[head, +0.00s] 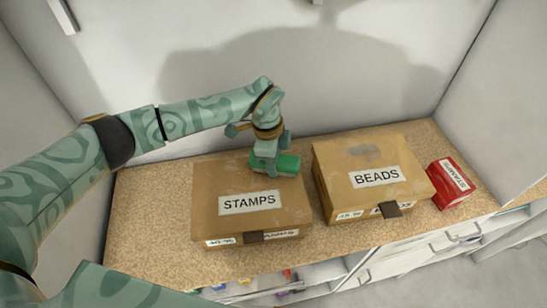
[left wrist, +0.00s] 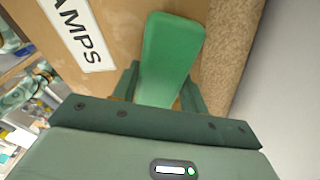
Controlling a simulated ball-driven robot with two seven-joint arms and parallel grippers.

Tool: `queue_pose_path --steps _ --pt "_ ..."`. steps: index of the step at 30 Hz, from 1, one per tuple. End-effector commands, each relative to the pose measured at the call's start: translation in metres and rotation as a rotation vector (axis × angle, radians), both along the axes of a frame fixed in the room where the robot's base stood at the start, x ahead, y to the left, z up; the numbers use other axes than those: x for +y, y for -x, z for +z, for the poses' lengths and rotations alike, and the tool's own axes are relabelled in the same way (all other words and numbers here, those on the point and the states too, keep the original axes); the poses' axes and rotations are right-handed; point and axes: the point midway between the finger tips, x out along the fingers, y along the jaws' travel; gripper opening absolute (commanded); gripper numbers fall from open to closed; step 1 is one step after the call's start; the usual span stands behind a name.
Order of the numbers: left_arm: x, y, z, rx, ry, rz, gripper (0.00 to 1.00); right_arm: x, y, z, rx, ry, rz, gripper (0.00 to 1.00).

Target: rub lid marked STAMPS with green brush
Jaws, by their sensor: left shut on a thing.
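The STAMPS box (head: 208,180) is a tan box with a white label on its lid, standing left of centre on the shelf in the head view. Its lid (left wrist: 115,55) and part of the label show in the left wrist view. My left gripper (head: 268,160) is shut on the green brush (head: 288,164), at the back right corner of the STAMPS lid. The brush (left wrist: 172,50) lies between the two fingers in the left wrist view. Its underside is hidden, so I cannot tell if it touches the lid. My right gripper is not in view.
The BEADS box (head: 345,170) stands just right of the STAMPS box, with a grey smudge on its lid. White walls close off the back and sides. Bare shelf (head: 145,225) lies at the left.

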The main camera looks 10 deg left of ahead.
Motion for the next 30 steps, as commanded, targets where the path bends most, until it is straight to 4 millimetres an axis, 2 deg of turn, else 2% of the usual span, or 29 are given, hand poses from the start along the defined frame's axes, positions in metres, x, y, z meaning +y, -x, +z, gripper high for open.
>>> queue_pose_path --steps 9,17,25,30 --pt "0.028 0.011 0.002 0.0 0.0 0.001 0.25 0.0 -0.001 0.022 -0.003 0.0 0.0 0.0" --pt "0.039 0.015 -0.001 0.001 0.0 0.001 0.25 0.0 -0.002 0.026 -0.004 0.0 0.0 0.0" --pt "0.065 0.026 -0.003 0.002 -0.002 0.003 0.25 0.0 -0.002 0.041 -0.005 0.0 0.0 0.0" --pt "0.071 0.029 -0.006 0.003 -0.003 0.002 0.25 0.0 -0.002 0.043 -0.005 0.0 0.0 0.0"
